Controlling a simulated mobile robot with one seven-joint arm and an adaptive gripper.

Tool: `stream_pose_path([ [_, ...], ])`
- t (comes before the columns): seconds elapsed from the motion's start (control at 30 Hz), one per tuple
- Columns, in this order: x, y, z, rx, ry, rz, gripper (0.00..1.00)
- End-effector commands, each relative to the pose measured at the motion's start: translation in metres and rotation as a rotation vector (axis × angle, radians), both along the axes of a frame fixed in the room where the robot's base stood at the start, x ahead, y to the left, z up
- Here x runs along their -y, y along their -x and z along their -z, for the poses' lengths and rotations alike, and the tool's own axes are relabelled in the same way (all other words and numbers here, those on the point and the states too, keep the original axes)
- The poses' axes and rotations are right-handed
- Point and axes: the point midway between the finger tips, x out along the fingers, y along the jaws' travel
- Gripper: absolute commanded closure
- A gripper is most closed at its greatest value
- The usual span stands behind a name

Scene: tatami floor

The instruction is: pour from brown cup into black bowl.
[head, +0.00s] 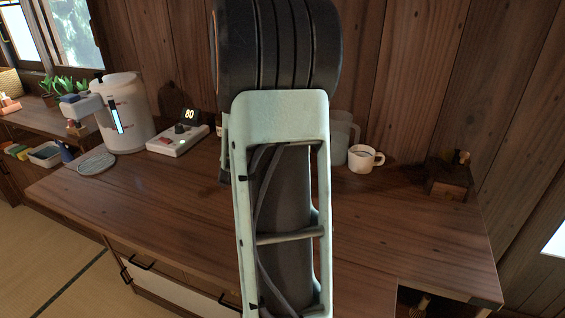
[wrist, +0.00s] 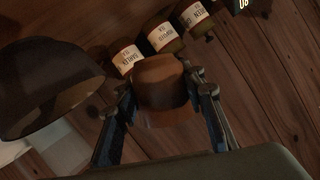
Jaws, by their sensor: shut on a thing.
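In the wrist view the brown cup (wrist: 163,75) sits between the two fingers of my gripper (wrist: 164,90), which is shut on it. I cannot tell the cup's tilt or see its contents. The black bowl (wrist: 42,85) is a dark rounded shape at the left of the wrist view, beside the cup and apart from it. In the head view my own arm hides the gripper, the brown cup and the bowl.
Several labelled jars, one of them (wrist: 163,38), stand just beyond the cup. On the wooden counter (head: 400,220) are a white dispenser (head: 125,118), a device (head: 178,141) reading 80, a clear pitcher (head: 342,135), a white mug (head: 366,159) and a dark wooden stand (head: 452,180). The counter's front right is clear.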

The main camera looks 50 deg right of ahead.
Motion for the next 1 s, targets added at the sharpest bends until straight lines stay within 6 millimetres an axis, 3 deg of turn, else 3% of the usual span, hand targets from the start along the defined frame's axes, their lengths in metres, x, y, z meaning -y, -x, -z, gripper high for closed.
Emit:
stream_pose_path([
  [0.53,0.012,0.022,-0.012,0.24,-0.132,0.002,0.9],
  [1.0,0.012,0.022,-0.015,0.304,-0.164,0.0,0.9],
])
